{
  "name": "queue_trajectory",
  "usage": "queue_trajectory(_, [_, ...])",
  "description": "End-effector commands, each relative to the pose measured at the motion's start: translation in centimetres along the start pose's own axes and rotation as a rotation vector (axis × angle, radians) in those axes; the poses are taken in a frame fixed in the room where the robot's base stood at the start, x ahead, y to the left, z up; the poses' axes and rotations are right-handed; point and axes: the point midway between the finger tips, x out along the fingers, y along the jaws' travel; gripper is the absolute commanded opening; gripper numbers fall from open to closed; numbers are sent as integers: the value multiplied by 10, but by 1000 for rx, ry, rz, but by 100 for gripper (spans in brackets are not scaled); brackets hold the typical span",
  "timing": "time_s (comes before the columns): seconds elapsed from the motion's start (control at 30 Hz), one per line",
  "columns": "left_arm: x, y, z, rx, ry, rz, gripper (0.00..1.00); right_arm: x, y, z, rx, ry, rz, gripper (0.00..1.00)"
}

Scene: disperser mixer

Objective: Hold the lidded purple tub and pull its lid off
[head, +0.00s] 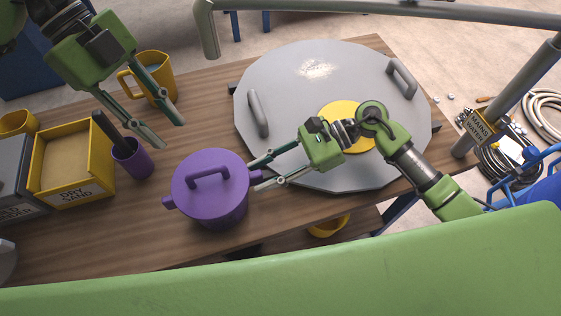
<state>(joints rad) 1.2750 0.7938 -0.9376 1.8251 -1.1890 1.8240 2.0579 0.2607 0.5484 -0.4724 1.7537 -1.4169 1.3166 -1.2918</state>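The purple tub (224,212) stands upright on the wooden table with its round purple lid (212,187) on top. The lid has a raised bar handle (208,177). A side lug (256,177) sticks out at the tub's right and another (169,203) at its left. My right gripper (254,176) comes from the right, its fingers spread on either side of the right lug; a small gap seems to remain between fingers and lug. My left gripper (173,135) is open and empty, above the table up and left of the lid, its fingers pointing down right.
A purple cup (133,163) holding a dark stick, a yellow sand box (100,182) and a yellow mug (160,76) stand left of the tub. A large grey disc cover (290,85) with handles lies behind my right gripper. The table's front edge is close to the tub.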

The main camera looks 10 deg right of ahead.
Motion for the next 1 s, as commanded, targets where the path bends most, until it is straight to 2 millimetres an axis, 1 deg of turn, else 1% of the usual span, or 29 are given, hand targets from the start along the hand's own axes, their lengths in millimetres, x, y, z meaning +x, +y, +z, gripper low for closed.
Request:
queue_trajectory(0.1, [0, 0, 0, 0, 0, 0, 28, 6, 0, 0, 1, -1, 0, 32])
queue_trajectory(0.37, [0, 0, 0, 0, 0, 0, 28, 8, 0, 0, 2, 0, 0, 32])
queue_trajectory(0.4, [0, 0, 0, 0, 0, 0, 28, 8, 0, 0, 2, 0, 0, 29])
queue_trajectory(0.47, [0, 0, 0, 0, 0, 0, 28, 8, 0, 0, 2, 0, 0, 14])
queue_trajectory(0.5, [0, 0, 0, 0, 0, 0, 28, 8, 0, 0, 2, 0, 0, 3])
queue_trajectory(0.53, [0, 0, 0, 0, 0, 0, 28, 8, 0, 0, 1, 0, 0, 0])
queue_trajectory(0.67, [0, 0, 0, 0, 0, 0, 28, 8, 0, 0, 1, 0, 0, 0])
queue_trajectory(0.7, [0, 0, 0, 0, 0, 0, 28, 7, 0, 0, 1, 0, 0, 2])
queue_trajectory(0.73, [0, 0, 0, 0, 0, 0, 28, 7, 0, 0, 1, 0, 0, 0])
queue_trajectory(0.8, [0, 0, 0, 0, 0, 0, 28, 7, 0, 0, 1, 0, 0, 0])
queue_trajectory(0.83, [0, 0, 0, 0, 0, 0, 20, 7, 0, 0, 1, 0, 0, 0])
queue_trajectory(0.87, [0, 0, 0, 0, 0, 0, 15, 7, 0, 0, 1, 0, 0, 0])
queue_trajectory(1.0, [0, 0, 0, 6, -1, 0, 15, 7, 0, 0, 1, 0, 0, 0])
